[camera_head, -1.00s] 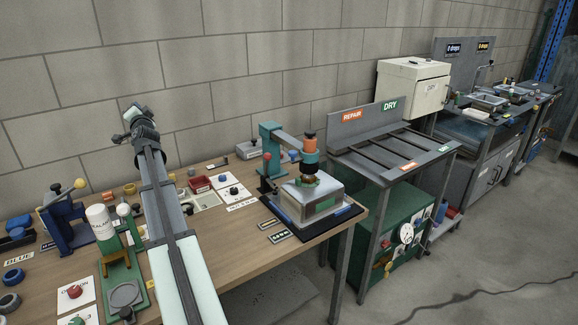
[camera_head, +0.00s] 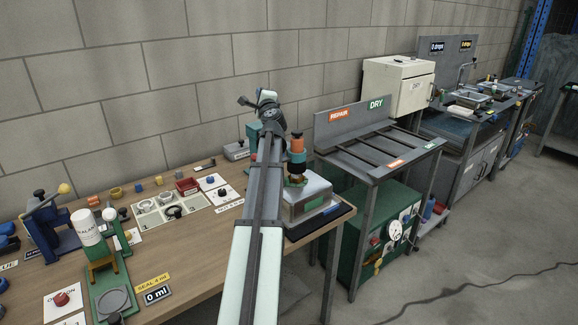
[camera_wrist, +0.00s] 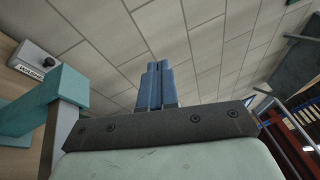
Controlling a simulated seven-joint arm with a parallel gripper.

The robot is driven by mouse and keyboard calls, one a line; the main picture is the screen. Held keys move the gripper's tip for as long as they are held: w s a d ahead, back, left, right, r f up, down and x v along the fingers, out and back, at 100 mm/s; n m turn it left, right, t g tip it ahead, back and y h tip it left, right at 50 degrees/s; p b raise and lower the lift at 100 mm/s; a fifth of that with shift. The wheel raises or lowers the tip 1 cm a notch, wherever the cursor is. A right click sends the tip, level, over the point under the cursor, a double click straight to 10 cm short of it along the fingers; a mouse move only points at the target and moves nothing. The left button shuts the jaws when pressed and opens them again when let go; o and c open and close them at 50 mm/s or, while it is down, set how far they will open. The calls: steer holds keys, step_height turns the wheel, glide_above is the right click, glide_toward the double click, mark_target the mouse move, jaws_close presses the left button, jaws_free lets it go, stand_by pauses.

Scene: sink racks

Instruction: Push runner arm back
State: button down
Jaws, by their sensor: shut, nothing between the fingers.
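The runner arm stand at the table's right end has a teal post (camera_head: 252,131), now mostly hidden behind my arm in the head view. An orange-and-teal cylinder (camera_head: 297,150) at the arm's outer end is over a metal block (camera_head: 308,197). In the wrist view, a teal part of the stand (camera_wrist: 50,98) is at the left, close to my gripper. My gripper (camera_wrist: 157,66) has its blue fingers together and empty, pointing toward the wall. I cannot tell whether my gripper or wrist touches the stand.
A grey box labelled WASHER (camera_wrist: 33,56) is at the wrist view's upper left. A red bin (camera_head: 187,186) and white ring tray (camera_head: 170,207) are left of my arm. A grey drying rack (camera_head: 380,148) stands to the right. The block wall is behind.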

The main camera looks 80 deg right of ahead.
steer(key=s+a+f+t, duration=0.1)
steer(key=s+a+f, duration=0.2)
steer(key=s, duration=0.6)
steer(key=s+a+f, duration=0.4)
steer(key=s, duration=0.6)
steer(key=s+a+f+n+t+y, duration=0.1)
steer(key=a+f+n+t+y, duration=0.2)
steer(key=a+f, duration=0.4)
steer(key=s+a+f+n+t+y, duration=0.15)
steer(key=a+f+n, duration=0.35)
steer(key=a, duration=0.5)
steer(key=w+d+m, duration=0.1)
steer(key=w+d, duration=0.8)
steer(key=shift+w+d+f+g+y, duration=0.3)
steer(key=shift+g+y, duration=0.15)
steer(key=x, duration=1.4)
steer(key=shift+w+d, duration=0.3)
